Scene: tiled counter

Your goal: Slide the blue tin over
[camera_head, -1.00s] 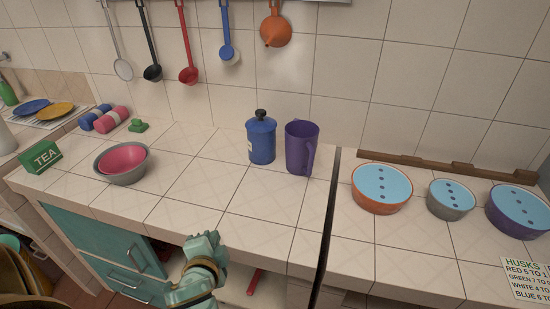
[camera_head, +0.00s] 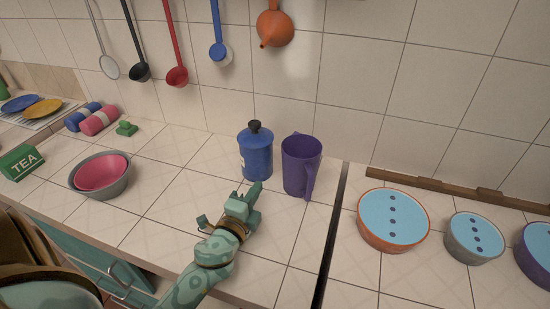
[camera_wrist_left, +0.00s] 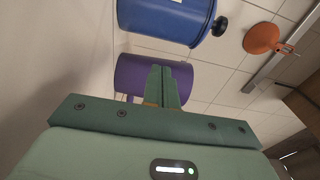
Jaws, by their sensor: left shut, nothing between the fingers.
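The blue tin (camera_head: 256,156) with a black knob stands upright on the tiled counter (camera_head: 180,215), just left of a purple jug (camera_head: 299,165). My left gripper (camera_head: 256,190) is shut and empty. It is low over the counter, in front of the tin and the jug; I cannot tell whether it touches either. In the left wrist view the tin (camera_wrist_left: 165,18) lies across the top, beyond the shut fingertips (camera_wrist_left: 162,72), and the purple jug (camera_wrist_left: 135,75) shows behind the fingers. My right gripper is not in view.
A grey bowl with a pink bowl (camera_head: 101,172) inside stands on the left, near a green TEA box (camera_head: 20,162). An orange-rimmed tub (camera_head: 393,220) and other tubs stand right of a dark gap. Utensils hang on the wall.

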